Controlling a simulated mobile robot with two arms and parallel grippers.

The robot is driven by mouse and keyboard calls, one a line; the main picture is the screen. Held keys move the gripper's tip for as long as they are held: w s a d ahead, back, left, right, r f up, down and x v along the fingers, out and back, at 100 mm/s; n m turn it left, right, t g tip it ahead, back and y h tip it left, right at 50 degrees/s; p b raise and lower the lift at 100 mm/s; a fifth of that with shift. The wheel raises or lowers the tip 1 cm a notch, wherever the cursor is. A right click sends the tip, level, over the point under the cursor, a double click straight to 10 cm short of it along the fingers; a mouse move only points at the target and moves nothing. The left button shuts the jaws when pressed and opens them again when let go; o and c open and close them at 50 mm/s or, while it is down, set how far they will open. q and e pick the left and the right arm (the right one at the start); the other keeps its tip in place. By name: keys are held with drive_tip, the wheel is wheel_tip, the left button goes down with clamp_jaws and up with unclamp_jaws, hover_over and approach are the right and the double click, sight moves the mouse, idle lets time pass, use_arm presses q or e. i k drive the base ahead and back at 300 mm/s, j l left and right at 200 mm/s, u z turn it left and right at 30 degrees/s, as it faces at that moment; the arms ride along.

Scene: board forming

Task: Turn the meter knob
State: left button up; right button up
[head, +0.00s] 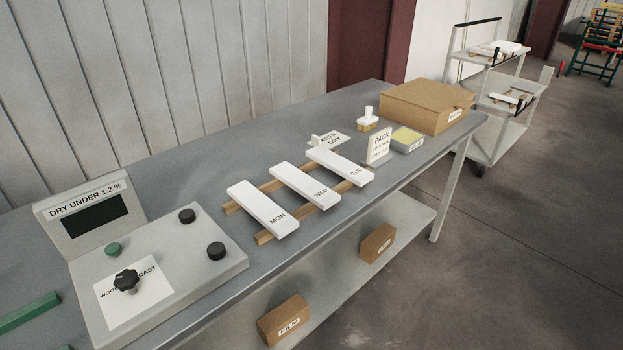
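The meter (170,262) is a light grey box at the left end of the table, with a dark blank display (95,215) under a label reading "DRY UNDER 1.2 %". A black lobed knob (126,280) stands on a white card (140,300) on its sloped top. The card's word at left is partly hidden by the knob; "CAST" shows at right. A green button (113,249) sits behind the knob. Two black round caps, a far one (187,215) and a near one (216,251), sit on the right side. Neither of my grippers is in view.
White boards marked MON (262,210), WED (305,186) and TUE (340,166) lie across wooden rails right of the meter. A green bar (30,312) lies at left.

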sight(126, 280)
drive_tip(key=u, duration=1.3)
